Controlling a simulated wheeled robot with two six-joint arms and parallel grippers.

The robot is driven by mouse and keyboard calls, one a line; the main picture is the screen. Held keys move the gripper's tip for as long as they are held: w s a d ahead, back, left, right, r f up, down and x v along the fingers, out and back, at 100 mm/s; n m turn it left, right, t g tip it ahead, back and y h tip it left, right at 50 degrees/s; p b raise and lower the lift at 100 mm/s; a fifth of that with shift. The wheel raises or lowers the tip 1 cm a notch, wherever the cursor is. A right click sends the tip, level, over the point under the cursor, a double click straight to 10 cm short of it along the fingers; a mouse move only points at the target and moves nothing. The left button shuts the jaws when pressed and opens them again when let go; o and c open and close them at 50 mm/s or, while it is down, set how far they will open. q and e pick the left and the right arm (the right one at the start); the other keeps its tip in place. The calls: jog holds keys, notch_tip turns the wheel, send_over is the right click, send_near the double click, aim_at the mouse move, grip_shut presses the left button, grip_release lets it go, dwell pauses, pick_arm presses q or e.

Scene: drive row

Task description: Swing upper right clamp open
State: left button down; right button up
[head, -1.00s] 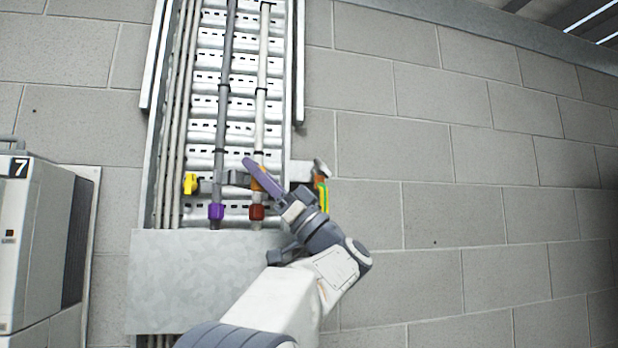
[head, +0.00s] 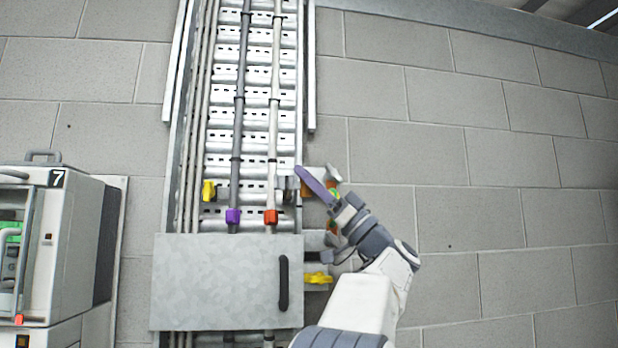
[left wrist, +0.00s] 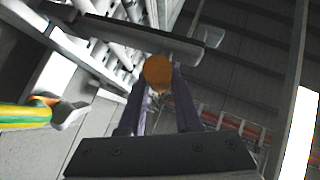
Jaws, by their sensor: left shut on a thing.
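The upper right clamp (head: 288,188) is a grey metal piece at the right side of the cable tray. Its orange knob (left wrist: 158,72) shows between my purple fingers in the left wrist view. My left gripper (head: 305,174) is shut on that knob, just right of the tray's rail in the head view. The white cable (head: 274,130) shows bare beside the clamp, with a red end fitting (head: 271,217) below. My fingers hide part of the clamp. My right gripper is out of view.
A metal cover (head: 215,280) with a black handle (head: 283,283) lies below. Another yellow knob (head: 319,278) sits right of it. A green-yellow cable (left wrist: 25,115) is close by.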

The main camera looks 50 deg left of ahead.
pick_arm(q)
jog(key=shift+w+a, duration=0.1)
jog(key=shift+w, duration=0.15)
jog(key=c, duration=0.9)
grip_release()
jog(key=shift+f, duration=0.1)
jog(key=o, duration=0.3)
jog(key=shift+a, duration=0.2)
jog(key=shift+d, duration=0.2)
jog(key=shift+f, duration=0.15)
jog(key=b+v, duration=0.5)
jog(key=v, duration=0.5)
jog(key=shift+d, duration=0.2)
